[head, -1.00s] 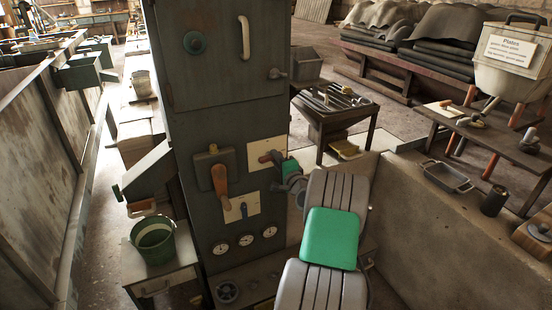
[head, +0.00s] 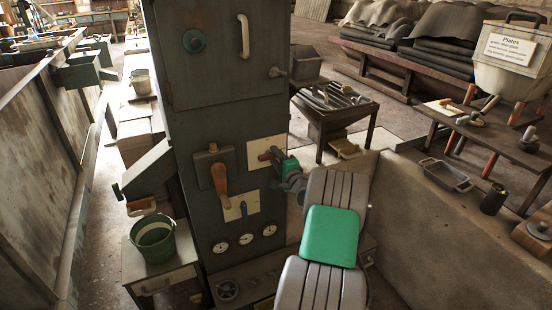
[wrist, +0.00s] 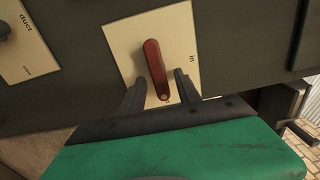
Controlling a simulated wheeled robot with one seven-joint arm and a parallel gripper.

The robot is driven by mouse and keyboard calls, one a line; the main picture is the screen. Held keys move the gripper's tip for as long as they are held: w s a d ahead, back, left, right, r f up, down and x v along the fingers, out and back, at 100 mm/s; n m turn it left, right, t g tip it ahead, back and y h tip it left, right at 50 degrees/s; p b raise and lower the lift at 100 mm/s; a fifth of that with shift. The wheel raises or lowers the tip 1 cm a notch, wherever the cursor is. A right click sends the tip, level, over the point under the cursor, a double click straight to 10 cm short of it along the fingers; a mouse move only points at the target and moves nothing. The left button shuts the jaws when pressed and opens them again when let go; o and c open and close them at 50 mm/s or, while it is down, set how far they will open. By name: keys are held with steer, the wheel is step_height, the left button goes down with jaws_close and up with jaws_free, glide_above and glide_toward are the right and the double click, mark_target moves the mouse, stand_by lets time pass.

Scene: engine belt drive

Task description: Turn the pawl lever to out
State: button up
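The pawl lever (wrist: 154,62) is a red handle on a cream plate (wrist: 121,41) in the wrist view. The word "in" shows on the plate's right side; no "out" mark is legible. In the head view the lever (head: 265,156) is small on its plate (head: 256,146), partly covered by my gripper. My gripper (wrist: 160,78) is open, with one dark finger on each side of the lever's near end. Gaps show between the lever and both fingers; I cannot tell how deep they reach. The gripper (head: 275,157) is at the plate in the head view.
A low wall (head: 430,220) stands to the right of my arm. A green bucket (head: 153,243) stands at left.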

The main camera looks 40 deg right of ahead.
steer(key=v, duration=0.7)
steer(key=shift+s, duration=0.4)
steer(key=shift+a+r, duration=0.1)
steer(key=shift+a, duration=0.1)
stand_by(1.9)
